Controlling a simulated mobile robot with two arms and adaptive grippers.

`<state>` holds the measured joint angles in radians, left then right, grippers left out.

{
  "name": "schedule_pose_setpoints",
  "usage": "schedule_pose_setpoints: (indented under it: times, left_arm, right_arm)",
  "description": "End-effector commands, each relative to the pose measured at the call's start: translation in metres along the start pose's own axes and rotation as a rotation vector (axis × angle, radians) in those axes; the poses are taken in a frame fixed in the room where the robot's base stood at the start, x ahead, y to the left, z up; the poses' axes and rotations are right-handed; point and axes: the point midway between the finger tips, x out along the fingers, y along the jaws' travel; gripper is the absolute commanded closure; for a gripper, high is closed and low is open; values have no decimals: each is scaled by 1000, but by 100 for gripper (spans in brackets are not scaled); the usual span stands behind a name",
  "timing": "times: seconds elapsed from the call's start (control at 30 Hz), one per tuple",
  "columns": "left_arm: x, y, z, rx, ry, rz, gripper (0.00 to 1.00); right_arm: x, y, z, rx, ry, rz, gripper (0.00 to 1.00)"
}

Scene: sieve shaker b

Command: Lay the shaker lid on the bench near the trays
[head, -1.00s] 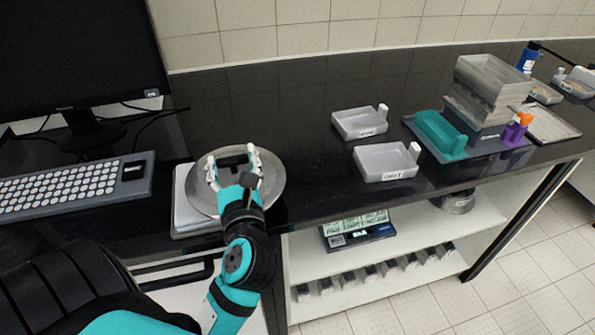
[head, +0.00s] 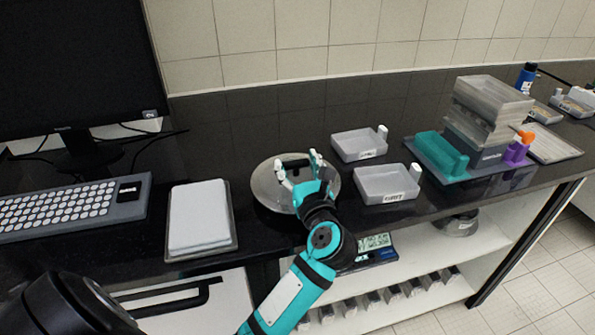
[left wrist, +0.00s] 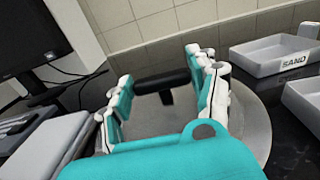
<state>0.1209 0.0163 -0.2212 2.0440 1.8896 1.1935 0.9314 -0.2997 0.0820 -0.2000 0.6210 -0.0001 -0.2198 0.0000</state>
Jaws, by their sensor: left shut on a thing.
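The shaker lid (head: 268,190) is a round grey metal disc with a black bar handle, also visible in the left wrist view (left wrist: 250,130). My left gripper (head: 299,172) is shut on the lid's handle, with white and teal fingers on either side of it in the left wrist view (left wrist: 163,88). The lid is over the black bench, left of the trays; I cannot tell whether it touches the bench. Two pale trays, one at the back (head: 345,150) and one in front (head: 372,197), sit on the bench. My right gripper is not in view.
A white pad on a grey base (head: 199,216) lies left of the lid, beside the keyboard (head: 70,208) and monitor (head: 75,60). The shaker with stacked clear sieves (head: 490,105) and a teal block (head: 440,153) stand at the right. Bare bench lies behind the lid.

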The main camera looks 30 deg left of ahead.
Motion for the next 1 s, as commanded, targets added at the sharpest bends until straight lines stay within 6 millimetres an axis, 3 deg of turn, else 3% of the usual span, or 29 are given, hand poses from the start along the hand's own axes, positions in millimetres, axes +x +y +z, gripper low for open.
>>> schedule_pose_setpoints:
  times: [0.13, 0.5, 0.53, 0.7, 1.0]
  left_arm:
    - [0, 0, -15, 1, -3, -1, 98]
    - [0, 0, -21, -3, -2, -1, 98]
    - [0, 0, -21, -2, -1, -1, 38]
    - [0, 0, -20, -1, -1, -1, 16]
    - [0, 0, -17, -2, -1, -1, 16]
  right_arm:
    - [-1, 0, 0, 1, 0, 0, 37]
    - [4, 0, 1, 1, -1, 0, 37]
    - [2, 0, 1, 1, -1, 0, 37]
    - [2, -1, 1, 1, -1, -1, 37]
    - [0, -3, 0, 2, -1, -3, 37]
